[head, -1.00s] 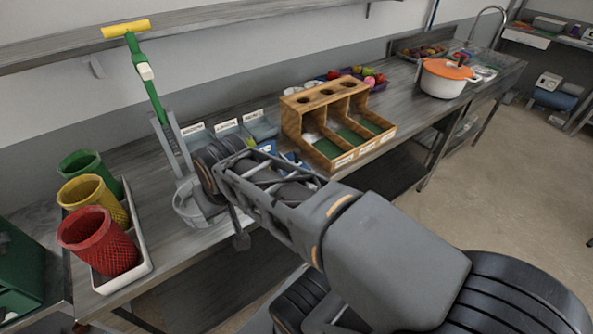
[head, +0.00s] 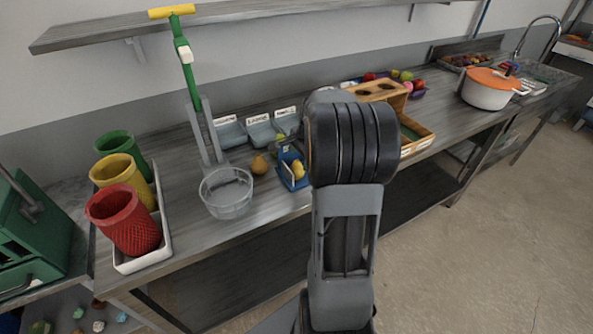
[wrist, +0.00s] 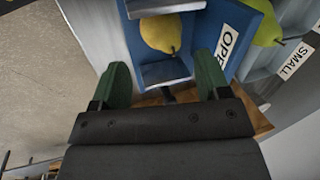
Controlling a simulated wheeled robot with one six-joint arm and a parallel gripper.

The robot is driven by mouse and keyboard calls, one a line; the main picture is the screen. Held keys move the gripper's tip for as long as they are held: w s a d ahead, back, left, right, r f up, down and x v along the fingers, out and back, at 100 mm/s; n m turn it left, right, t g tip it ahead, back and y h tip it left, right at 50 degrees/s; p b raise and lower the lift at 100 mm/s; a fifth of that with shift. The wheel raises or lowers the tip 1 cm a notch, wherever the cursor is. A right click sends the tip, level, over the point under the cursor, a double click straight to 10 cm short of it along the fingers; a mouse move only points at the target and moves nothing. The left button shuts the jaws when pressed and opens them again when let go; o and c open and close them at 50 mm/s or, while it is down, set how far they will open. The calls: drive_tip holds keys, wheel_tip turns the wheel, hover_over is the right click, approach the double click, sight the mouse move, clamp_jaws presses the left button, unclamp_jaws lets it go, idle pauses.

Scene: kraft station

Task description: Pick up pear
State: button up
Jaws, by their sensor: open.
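A yellow pear (wrist: 160,33) sits in a blue holder (wrist: 262,12) with a partly cut-off label, at the top of the wrist view. It also shows in the head view (head: 298,169), in the blue holder on the bench. A brownish pear (head: 260,164) stands on the bench just left of that holder. A green pear (wrist: 268,28) lies in the grey tray labelled SMALL. My gripper (wrist: 163,80) is open and empty, its green fingers apart, short of the yellow pear. In the head view my arm hides the gripper.
A clear round basket (head: 227,193) stands left of the pears. Grey labelled trays (head: 262,130) stand behind, and a tall green-handled tool (head: 187,70) rises at the back. A wooden divided box (head: 415,130) is partly hidden by my arm. Coloured cups (head: 125,222) stand left.

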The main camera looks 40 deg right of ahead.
sight(298, 165)
drive_tip(key=shift+p+x, duration=0.55)
drive_tip(key=shift+x, duration=3.3)
drive_tip(key=shift+a, duration=0.1)
drive_tip(key=shift+c, duration=0.3)
drive_tip(key=c, duration=0.7)
drive_tip(key=shift+c, duration=0.2)
drive_tip(key=shift+r, duration=0.15)
